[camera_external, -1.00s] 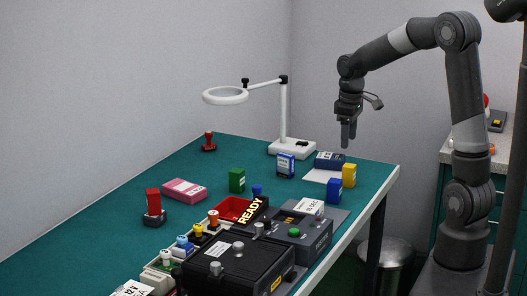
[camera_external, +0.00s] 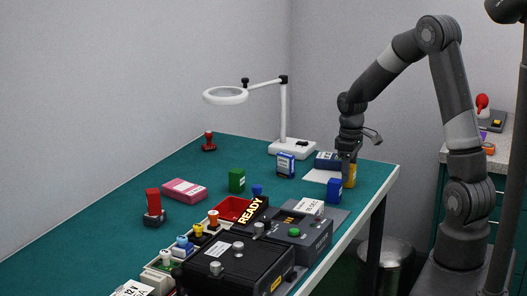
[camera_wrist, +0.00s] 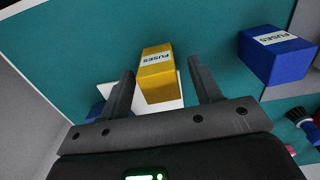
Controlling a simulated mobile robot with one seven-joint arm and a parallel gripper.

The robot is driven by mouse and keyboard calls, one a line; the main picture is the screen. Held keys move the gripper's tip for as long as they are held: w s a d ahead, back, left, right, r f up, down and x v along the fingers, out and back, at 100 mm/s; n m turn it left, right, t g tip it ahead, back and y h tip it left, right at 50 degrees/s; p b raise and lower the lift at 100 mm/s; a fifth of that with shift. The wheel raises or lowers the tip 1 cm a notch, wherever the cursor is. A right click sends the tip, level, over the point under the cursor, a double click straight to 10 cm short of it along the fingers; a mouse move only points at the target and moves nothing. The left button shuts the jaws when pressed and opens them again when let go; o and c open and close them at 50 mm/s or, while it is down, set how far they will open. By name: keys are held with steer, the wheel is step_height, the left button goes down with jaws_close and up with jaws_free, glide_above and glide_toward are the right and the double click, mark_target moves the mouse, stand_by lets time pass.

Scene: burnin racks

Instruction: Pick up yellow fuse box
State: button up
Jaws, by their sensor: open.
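The yellow fuse box (camera_external: 351,172) stands on the green table near its right edge, partly hidden behind my gripper (camera_external: 347,178) in the external view. In the wrist view the yellow fuse box (camera_wrist: 157,73) shows a white "FUSES" label and lies between the two fingers of my gripper (camera_wrist: 162,88). The fingers are apart, with a gap on each side of the box. A white sheet (camera_wrist: 168,107) lies beside and partly under the box's outline in that view.
A blue fuse box (camera_external: 334,190) stands close by; it also shows right of my fingers in the wrist view (camera_wrist: 277,55). A dark blue box (camera_external: 328,160) lies behind. The magnifier lamp's base (camera_external: 292,149) stands to the left. The table's right edge is near.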

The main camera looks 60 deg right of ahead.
steer(key=shift+f, duration=0.5)
steer(key=c, duration=1.1)
